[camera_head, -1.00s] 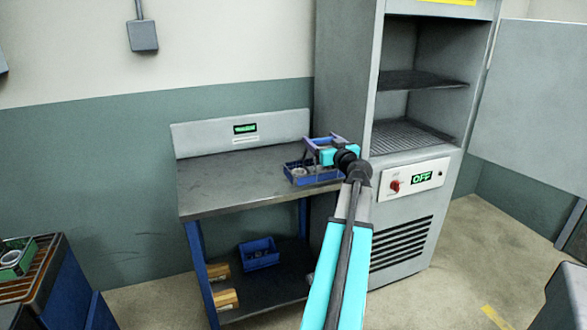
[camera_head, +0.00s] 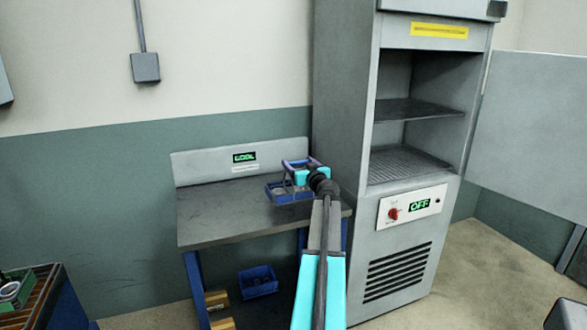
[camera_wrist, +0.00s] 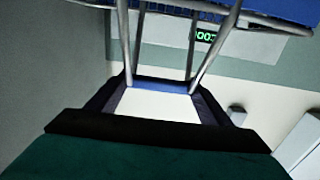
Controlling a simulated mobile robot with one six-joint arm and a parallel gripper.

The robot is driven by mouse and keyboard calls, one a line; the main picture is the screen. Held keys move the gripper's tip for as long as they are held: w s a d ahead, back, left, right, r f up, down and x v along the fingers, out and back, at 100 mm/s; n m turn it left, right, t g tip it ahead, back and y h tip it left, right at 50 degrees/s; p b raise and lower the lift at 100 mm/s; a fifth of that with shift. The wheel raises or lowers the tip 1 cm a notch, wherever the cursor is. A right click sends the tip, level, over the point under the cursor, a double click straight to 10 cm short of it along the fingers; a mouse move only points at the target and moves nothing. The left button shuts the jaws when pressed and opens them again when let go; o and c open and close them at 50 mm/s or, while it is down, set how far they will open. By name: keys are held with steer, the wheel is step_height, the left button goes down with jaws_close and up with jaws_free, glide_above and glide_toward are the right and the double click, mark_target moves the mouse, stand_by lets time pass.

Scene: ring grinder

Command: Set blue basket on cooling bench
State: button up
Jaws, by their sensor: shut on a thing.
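The blue basket (camera_head: 277,193) hangs from its wire handle over the right rear part of the cooling bench (camera_head: 225,225), with something grey inside. The bench has a dark top, blue legs and a panel reading COOL. I cannot tell whether the basket touches the top. My gripper (camera_head: 301,175) is shut on the handle. In the wrist view, the grip bar of the handle (camera_wrist: 162,85) is between the fingers of my gripper (camera_wrist: 160,97), and the blue basket (camera_wrist: 285,9) is cut off at the top edge.
A grey oven cabinet (camera_head: 343,110) stands right of the bench, its door (camera_head: 530,135) open, shelves empty and display (camera_head: 420,205) reading OFF. A blue bin (camera_head: 258,281) sits on the bench's lower shelf. The left half of the bench top is clear.

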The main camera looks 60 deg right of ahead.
steer(key=shift+x, duration=1.05)
steer(key=shift+w+a, duration=0.1)
steer(key=shift+a, duration=0.05)
steer(key=shift+w+d+p, duration=0.3)
steer(key=shift+w+p, duration=0.1)
steer(key=shift+w, duration=0.3)
steer(key=shift+s+a+f+p, duration=0.1)
steer(key=shift+f+p, duration=0.2)
steer(key=shift+f, duration=1.6)
steer(key=o, duration=1.7)
steer(key=shift+s, duration=0.1)
